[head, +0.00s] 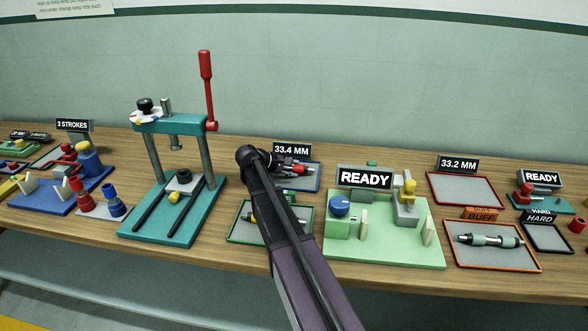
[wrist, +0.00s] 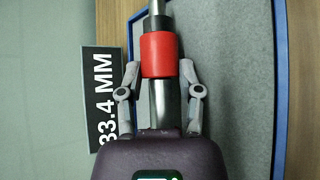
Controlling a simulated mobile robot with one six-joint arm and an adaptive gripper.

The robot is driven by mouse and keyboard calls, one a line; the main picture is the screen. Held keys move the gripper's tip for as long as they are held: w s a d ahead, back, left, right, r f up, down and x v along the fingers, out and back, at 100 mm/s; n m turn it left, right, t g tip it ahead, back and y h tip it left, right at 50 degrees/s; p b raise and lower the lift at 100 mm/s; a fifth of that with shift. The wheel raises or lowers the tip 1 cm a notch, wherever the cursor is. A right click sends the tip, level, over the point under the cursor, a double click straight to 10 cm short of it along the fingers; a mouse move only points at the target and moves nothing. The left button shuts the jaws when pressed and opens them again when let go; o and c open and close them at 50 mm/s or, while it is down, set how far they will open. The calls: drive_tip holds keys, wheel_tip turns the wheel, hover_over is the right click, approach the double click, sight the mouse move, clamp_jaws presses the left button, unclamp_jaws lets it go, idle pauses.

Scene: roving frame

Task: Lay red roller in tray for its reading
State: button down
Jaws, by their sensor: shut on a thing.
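The red roller (wrist: 160,55), a red sleeve on a dark and silver shaft, is between the fingers of my gripper (wrist: 160,72) in the wrist view. My gripper is shut on it. In the head view the gripper (head: 283,168) is at the blue-rimmed tray (head: 318,181), with a bit of the red roller (head: 301,168) showing past it. The tray's grey floor and blue rim (wrist: 280,70) also show in the wrist view, under and right of the roller. I cannot tell whether the roller touches the floor. The 33.4 MM sign (head: 291,150) stands behind this tray.
A green-rimmed tray (head: 236,238) lies in front, partly hidden by my arm. A green READY fixture (head: 390,255) is to the right, a teal press (head: 165,225) to the left. Farther right are a red 33.2 MM tray (head: 467,190) and an orange BUFF tray (head: 490,262) holding a roller.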

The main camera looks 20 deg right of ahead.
drive_tip(key=shift+s+f, duration=0.15)
drive_tip(key=shift+f, duration=0.1)
drive_tip(key=shift+c, duration=1.3)
unclamp_jaws()
drive_tip(key=shift+f, duration=0.1)
drive_tip(key=shift+r+p, duration=0.45)
drive_tip(key=shift+r, duration=0.25)
drive_tip(key=p+v, duration=0.3)
drive_tip(key=v, duration=0.2)
drive_tip(key=shift+a+r, duration=0.2)
drive_tip(key=shift+p+v, duration=0.35)
drive_tip(key=shift+v, duration=0.7)
drive_tip(key=shift+f, duration=0.15)
